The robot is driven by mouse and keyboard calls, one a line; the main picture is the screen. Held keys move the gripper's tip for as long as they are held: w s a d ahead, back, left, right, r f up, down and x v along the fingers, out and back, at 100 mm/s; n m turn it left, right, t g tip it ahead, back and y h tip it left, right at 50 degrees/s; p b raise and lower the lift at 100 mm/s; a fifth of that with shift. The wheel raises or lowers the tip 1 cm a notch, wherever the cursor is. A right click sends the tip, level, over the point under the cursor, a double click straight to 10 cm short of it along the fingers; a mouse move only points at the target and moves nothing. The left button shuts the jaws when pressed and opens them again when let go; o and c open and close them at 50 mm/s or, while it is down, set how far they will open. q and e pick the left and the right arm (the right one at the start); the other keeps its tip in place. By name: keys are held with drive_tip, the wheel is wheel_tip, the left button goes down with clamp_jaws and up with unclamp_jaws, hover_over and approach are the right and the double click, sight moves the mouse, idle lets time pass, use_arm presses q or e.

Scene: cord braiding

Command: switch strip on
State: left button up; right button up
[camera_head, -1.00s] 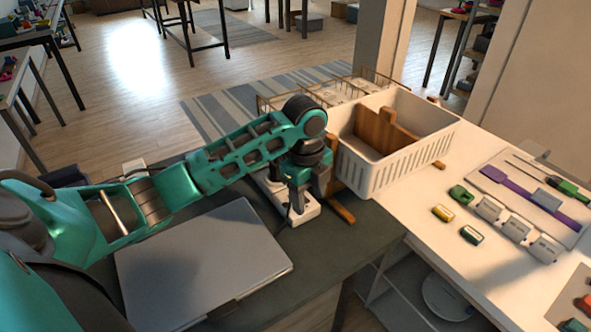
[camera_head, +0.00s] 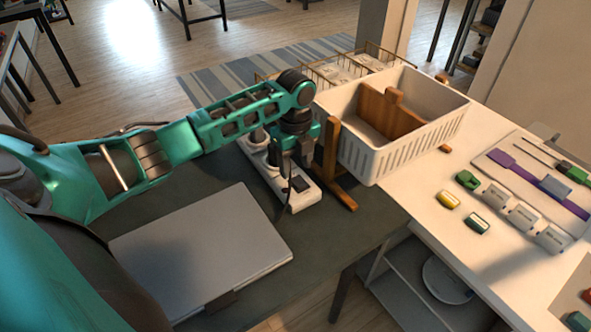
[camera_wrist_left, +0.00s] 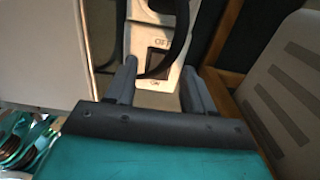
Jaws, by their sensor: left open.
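The white power strip (camera_head: 308,200) lies on the dark table top, with plugs toward its far end. Its dark rocker switch (camera_head: 299,184) is near the near end. My left gripper (camera_head: 292,170) is above the strip, pointing down, open and empty. In the left wrist view its fingertips (camera_wrist_left: 158,78) stand either side of the switch end. A black cable (camera_wrist_left: 178,50) arches over part of the strip. My right gripper is not in view.
A closed grey laptop (camera_head: 200,250) lies left of the strip. A wooden stand (camera_head: 335,170) is close on the right, beside a white slotted basket (camera_head: 400,150). Small modules and tools lie on the white table (camera_head: 420,205) at right.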

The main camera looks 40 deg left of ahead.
use_arm(q)
drive_tip(key=shift+f, duration=1.45)
drive_tip(key=shift+c, duration=0.2)
clamp_jaws()
drive_tip(key=shift+s+d+r+t+y, duration=0.1)
drive_tip(key=shift+d+t+y, duration=0.15)
drive_tip(key=shift+y, duration=0.45)
drive_tip(key=shift+s+d+r+t+y, duration=0.1)
drive_tip(key=shift+t+y, duration=0.25)
drive_tip(key=shift+y, duration=0.35)
drive_tip(key=shift+w, duration=0.1)
drive_tip(key=shift+o, duration=0.2)
unclamp_jaws()
drive_tip(key=v, duration=1.3)
